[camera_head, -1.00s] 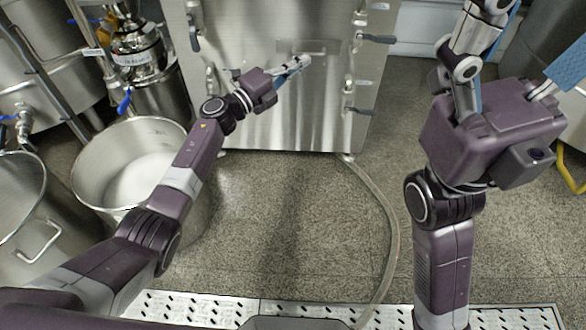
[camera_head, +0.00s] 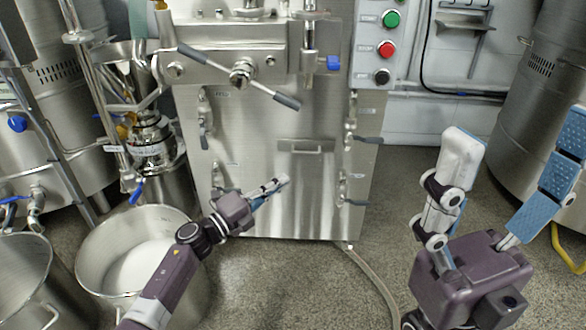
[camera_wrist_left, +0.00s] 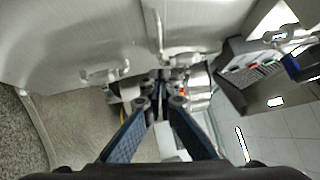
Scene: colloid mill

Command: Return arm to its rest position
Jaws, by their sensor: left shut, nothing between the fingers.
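My left gripper (camera_head: 275,187) is in front of the lower steel cabinet door (camera_head: 265,165), below and left of its recessed handle (camera_head: 305,147). Its fingers are together and empty. In the left wrist view the shut fingers (camera_wrist_left: 162,84) point away from the camera, with steel panels beyond. My right gripper (camera_head: 520,140) is raised at the right of the head view. Its fingers, with blue pads, are spread wide with nothing between them.
A large steel pot (camera_head: 140,225) stands on the floor left of my left arm. The mill's crossed handle (camera_head: 240,75) and control buttons (camera_head: 387,48) are above the door. A hose (camera_head: 375,275) lies on the floor.

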